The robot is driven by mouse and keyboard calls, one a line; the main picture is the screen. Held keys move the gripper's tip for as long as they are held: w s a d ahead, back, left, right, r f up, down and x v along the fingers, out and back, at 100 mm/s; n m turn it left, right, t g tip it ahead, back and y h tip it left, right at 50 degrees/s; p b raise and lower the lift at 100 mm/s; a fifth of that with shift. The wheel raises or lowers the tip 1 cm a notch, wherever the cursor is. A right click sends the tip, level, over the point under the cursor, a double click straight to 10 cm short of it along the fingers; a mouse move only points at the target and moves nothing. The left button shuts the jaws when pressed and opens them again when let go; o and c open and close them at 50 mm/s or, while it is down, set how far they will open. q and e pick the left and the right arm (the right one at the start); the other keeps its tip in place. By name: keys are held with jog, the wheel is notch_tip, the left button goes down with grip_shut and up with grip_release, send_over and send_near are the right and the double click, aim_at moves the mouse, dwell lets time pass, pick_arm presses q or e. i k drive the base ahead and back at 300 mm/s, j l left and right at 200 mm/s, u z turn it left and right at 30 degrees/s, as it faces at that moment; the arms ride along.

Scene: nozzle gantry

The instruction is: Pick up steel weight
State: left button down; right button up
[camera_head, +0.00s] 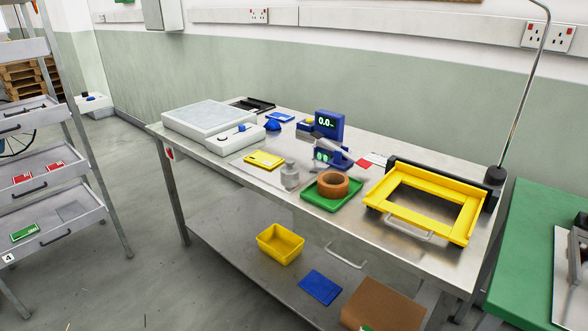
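The steel weight appears to be the small grey metal cylinder (290,175) with a narrower top. It stands upright on the steel workbench (255,185), near the front edge, left of a green tray (318,197). Nothing visible holds it or covers it. Neither of my grippers shows in the head view.
A brown ring (333,185) lies in the green tray. A blue scale (330,125) reading 0.0 stands behind the weight. A yellow block (264,160) lies left, a yellow frame (455,228) right. A yellow bin (280,245) sits on the lower shelf. Floor in front is clear.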

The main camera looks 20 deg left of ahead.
aim_at(289, 172)
jog(key=i+j, duration=0.1)
jog(key=j, duration=0.25)
jog(key=i+j, duration=0.1)
jog(key=j, duration=0.25)
jog(key=i+j, duration=0.15)
jog(key=j, duration=0.2)
jog(key=i+j+z, duration=0.1)
jog(key=j, duration=0.25)
